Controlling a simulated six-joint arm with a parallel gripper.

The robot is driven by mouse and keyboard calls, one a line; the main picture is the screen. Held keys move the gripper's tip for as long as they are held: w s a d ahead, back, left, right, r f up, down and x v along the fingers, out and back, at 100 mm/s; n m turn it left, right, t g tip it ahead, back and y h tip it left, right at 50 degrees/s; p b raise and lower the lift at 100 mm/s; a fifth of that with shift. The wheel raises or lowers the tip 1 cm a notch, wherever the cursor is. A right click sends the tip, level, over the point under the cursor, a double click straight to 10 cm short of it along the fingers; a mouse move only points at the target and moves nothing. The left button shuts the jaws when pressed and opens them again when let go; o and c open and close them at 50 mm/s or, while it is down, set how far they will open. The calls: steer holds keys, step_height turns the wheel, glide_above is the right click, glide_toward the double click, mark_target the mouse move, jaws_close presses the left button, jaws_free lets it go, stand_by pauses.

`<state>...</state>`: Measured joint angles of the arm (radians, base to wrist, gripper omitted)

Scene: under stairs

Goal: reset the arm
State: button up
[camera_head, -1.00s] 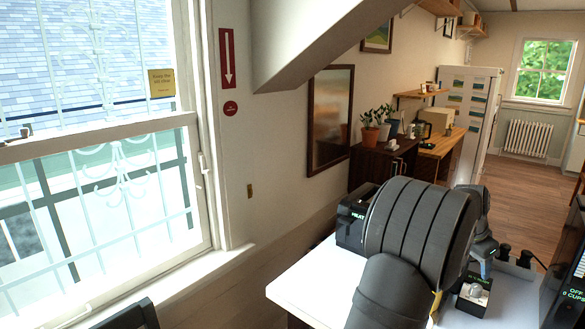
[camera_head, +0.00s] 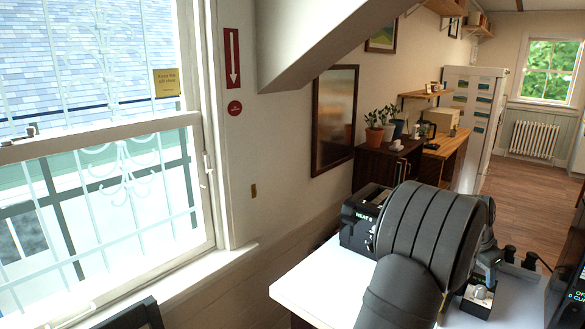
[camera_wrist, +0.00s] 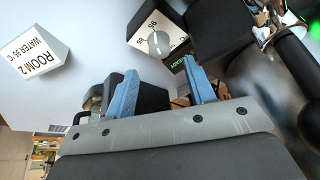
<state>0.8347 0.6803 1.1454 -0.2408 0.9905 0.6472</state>
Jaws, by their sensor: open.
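My gripper (camera_wrist: 160,68) shows in the wrist view as two blue fingers set apart, with nothing seen between their tips. In the head view my dark arm covers the middle of the white worktop (camera_head: 318,285), and the gripper end (camera_head: 490,258) is only partly visible behind it, above the right part of the worktop. A small dark box with a pale knob panel (camera_wrist: 158,42) lies ahead of the fingers in the wrist view; a box with a white knob (camera_head: 479,294) stands near the gripper in the head view.
A black appliance with a lit HEAT display (camera_head: 362,222) stands left of my arm. Another dark machine (camera_head: 570,285) is at the right edge. The worktop's front left is clear.

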mark_target(481, 288)
steer(key=x, duration=0.6)
steer(key=shift+d+f, duration=0.1)
steer(key=shift+f, duration=0.05)
steer(key=shift+n+t, duration=0.3)
steer(key=shift+n, duration=0.4)
steer(key=shift+s+n+t+y, duration=0.1)
steer(key=shift+n+t+y, duration=0.25)
steer(key=shift+n, duration=0.85)
steer(key=shift+s+n+t+y, duration=0.1)
steer(key=shift+n+t+y, duration=0.25)
steer(key=shift+n, duration=0.85)
steer(key=shift+d+n+t+y, duration=0.1)
steer(key=shift+n+t+y, duration=0.3)
steer(key=shift+n, duration=1.15)
steer(key=shift+d+n+t+y, duration=0.1)
steer(key=shift+n+t+y, duration=0.3)
steer(key=shift+n, duration=1.15)
